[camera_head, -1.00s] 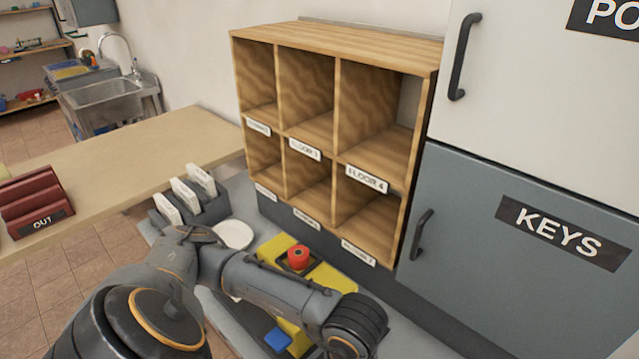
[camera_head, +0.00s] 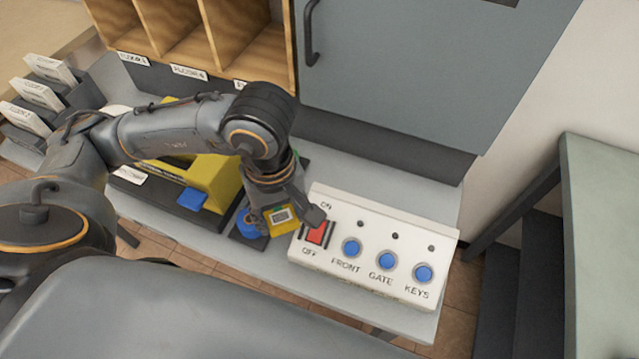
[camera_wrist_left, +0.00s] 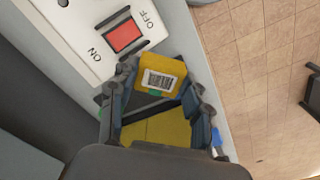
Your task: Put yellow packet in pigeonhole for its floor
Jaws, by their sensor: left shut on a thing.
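The yellow packet (camera_head: 287,227) with a white barcode label is in my left gripper (camera_head: 284,211), just left of the white switch panel in the head view. In the left wrist view the packet (camera_wrist_left: 160,65) sits between the fingers of the gripper (camera_wrist_left: 158,88), which is shut on it, barcode towards the camera. The wooden pigeonhole unit (camera_head: 220,68) stands at the back left; only its lower part shows, with floor labels along its bottom edge. Any floor marking on the packet is too small to read. My right gripper is not in view.
The white panel (camera_head: 372,285) has a red ON/OFF switch (camera_head: 316,233) and blue FRONT, GATE and KEYS buttons. A yellow machine (camera_head: 215,175) stands left of the gripper. A grey cabinet (camera_head: 420,60) rises behind. A rack of white cards (camera_head: 45,95) is far left.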

